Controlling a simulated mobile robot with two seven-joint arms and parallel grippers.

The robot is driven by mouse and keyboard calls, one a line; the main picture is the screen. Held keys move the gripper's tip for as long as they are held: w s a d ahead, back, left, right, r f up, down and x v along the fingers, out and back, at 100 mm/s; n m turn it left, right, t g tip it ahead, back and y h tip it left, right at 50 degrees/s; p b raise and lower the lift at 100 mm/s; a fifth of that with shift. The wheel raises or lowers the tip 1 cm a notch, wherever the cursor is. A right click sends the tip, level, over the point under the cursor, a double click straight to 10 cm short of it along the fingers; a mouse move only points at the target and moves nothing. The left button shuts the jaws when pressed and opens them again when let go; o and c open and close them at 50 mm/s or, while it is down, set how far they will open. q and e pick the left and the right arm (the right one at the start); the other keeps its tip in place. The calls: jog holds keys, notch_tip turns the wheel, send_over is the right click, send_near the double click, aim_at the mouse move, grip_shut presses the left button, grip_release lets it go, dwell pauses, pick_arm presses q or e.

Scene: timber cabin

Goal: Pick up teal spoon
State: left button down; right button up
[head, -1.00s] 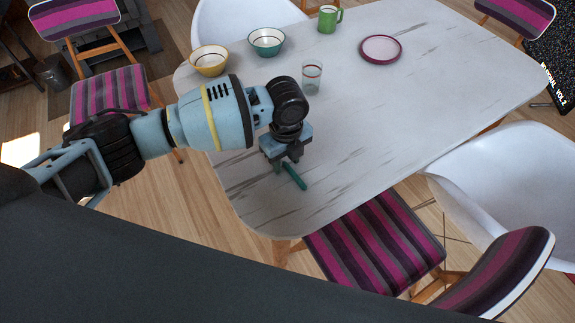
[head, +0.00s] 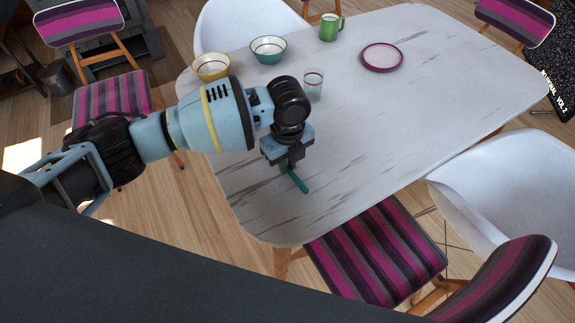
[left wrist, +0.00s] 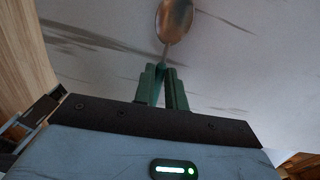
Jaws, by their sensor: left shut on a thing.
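The teal spoon (head: 298,182) is at the near left end of the white marbled table (head: 415,110). Its teal handle sticks out below my left gripper (head: 289,168) in the head view. The left wrist view shows its shiny metal bowl (left wrist: 174,18) beyond the fingertips. My left gripper (left wrist: 164,70) is shut on the spoon's handle, close above the tabletop. The gripper hides part of the spoon in the head view. My right gripper is not in view.
A yellow bowl (head: 211,67), a teal bowl (head: 268,50), a green mug (head: 331,28) and a magenta-rimmed plate (head: 382,57) are farther back. Chairs surround the table. The table's right part is clear.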

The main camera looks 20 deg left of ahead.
pick_arm(q)
jog(key=shift+s+a+r, duration=0.1)
jog(key=shift+s+r, duration=0.1)
jog(key=shift+r, duration=0.3)
jog(key=shift+s+r, duration=0.2)
jog(key=shift+r, duration=0.25)
jog(key=s+a, duration=0.1)
jog(key=s, duration=0.4)
jog(key=s+a+r+p, duration=0.1)
jog(key=s, duration=0.4)
jog(key=s+a, duration=0.1)
jog(key=s, duration=0.4)
jog(key=shift+a+r+p, duration=0.1)
jog(key=shift+r+p, duration=0.05)
jog(key=shift+p, duration=0.15)
jog(key=shift+w, duration=0.1)
